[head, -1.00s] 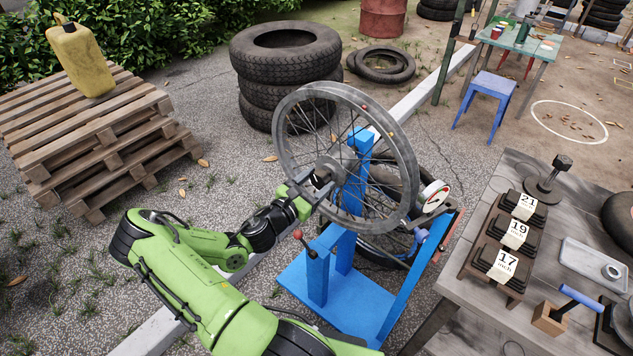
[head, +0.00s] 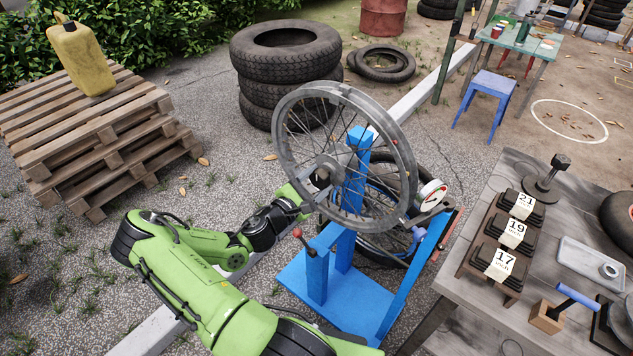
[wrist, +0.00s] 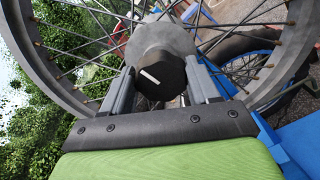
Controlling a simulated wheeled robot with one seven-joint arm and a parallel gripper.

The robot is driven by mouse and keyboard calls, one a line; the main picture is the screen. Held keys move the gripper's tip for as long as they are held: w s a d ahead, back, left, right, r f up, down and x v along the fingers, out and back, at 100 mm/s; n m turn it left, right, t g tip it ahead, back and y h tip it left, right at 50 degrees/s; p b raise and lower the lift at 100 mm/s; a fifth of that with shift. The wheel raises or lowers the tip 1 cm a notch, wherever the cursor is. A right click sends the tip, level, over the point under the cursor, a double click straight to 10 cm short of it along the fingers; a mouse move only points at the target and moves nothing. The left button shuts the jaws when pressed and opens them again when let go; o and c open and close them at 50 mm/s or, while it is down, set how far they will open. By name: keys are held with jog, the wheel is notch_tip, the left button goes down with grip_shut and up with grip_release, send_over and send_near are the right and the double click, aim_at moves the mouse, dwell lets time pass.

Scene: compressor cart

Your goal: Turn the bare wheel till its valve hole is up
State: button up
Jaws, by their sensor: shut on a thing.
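The bare wheel (head: 287,145), a grey spoked rim with no tyre, stands tilted on the blue stand (head: 345,200). A small red mark (head: 394,141) shows on the rim's upper right. I cannot make out the valve hole for certain. My gripper (head: 314,190) is at the wheel's hub on the near side. In the wrist view, its two fingers (wrist: 162,85) are shut on the dark hub knob (wrist: 165,78), which carries a white line. The fingers hide the knob's sides.
A white dial (head: 432,196) sits right of the wheel, and a red-knobbed lever (head: 299,236) is close below my gripper. Stacked tyres (head: 283,75) stand behind, pallets (head: 75,130) at left.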

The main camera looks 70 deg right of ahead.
dwell(0.3)
jog(key=o, duration=1.5)
jog(key=p+v, duration=0.2)
jog(key=v, duration=1.4)
jog(key=shift+p, duration=0.35)
